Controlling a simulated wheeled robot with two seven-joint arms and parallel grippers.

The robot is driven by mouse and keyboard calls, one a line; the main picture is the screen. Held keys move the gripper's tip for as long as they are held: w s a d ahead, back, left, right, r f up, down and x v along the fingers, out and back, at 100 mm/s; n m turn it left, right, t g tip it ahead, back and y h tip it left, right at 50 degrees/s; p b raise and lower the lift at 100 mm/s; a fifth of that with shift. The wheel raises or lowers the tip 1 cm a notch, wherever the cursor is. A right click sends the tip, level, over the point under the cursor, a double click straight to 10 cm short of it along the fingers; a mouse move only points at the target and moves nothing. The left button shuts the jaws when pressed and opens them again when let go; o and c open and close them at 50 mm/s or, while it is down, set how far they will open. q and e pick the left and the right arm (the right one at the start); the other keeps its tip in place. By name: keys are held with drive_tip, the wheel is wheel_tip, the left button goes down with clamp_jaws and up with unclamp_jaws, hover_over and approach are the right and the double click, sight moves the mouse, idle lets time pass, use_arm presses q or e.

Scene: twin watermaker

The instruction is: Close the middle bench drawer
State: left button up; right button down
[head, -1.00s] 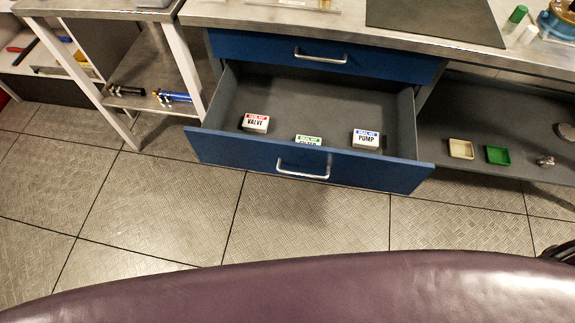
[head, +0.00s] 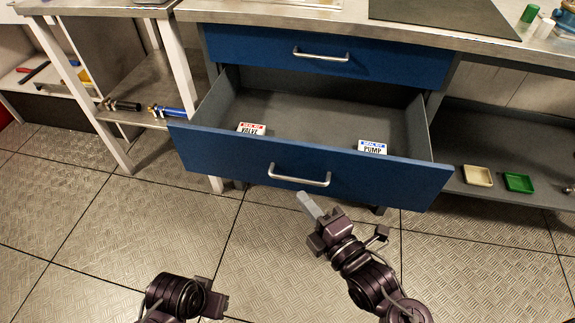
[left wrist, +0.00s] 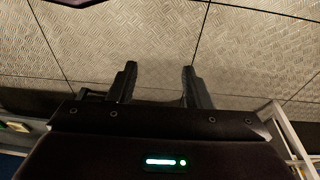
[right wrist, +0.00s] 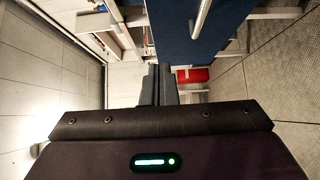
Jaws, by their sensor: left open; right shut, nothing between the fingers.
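The middle bench drawer (head: 230,158) has a blue front and a silver bar handle (head: 299,177). It stands pulled far out below a shut blue top drawer (head: 375,63). Inside it lie a red-labelled VALVE box (head: 252,129) and a blue-labelled PUMP box (head: 372,147). My right gripper (head: 308,203) is shut and empty, just below and in front of the handle, apparently apart from it. The right wrist view shows its closed fingers (right wrist: 160,84) beside the blue drawer front (right wrist: 188,30). My left gripper (left wrist: 157,84) is open and empty over the floor; its fingers are hard to see in the head view.
An open shelf at right holds a beige tray (head: 477,176) and a green tray (head: 518,182). A side table (head: 150,78) with pale legs stands left of the drawer. A dark mat (head: 440,14) lies on the worktop. The tiled floor (head: 100,240) in front is clear.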

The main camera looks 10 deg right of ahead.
approach(277, 148)
drive_tip(key=a, duration=0.4)
drive_tip(key=w, duration=0.2)
drive_tip(key=w+d+b, duration=0.1)
drive_tip(key=w, duration=0.1)
drive_tip(key=shift+w, duration=0.15)
use_arm(q)
drive_tip(key=shift+w+d+f+t+h, duration=0.15)
drive_tip(key=shift+w+d+t, duration=0.1)
drive_tip(key=shift+d, duration=0.2)
drive_tip(key=shift+w+d+f+t+h, duration=0.15)
drive_tip(key=shift+w+d+t, duration=0.1)
drive_tip(key=shift+d, duration=0.15)
use_arm(e)
drive_tip(key=shift+w+d, duration=0.15)
drive_tip(key=shift+w, duration=0.25)
use_arm(q)
drive_tip(key=shift+s, duration=0.15)
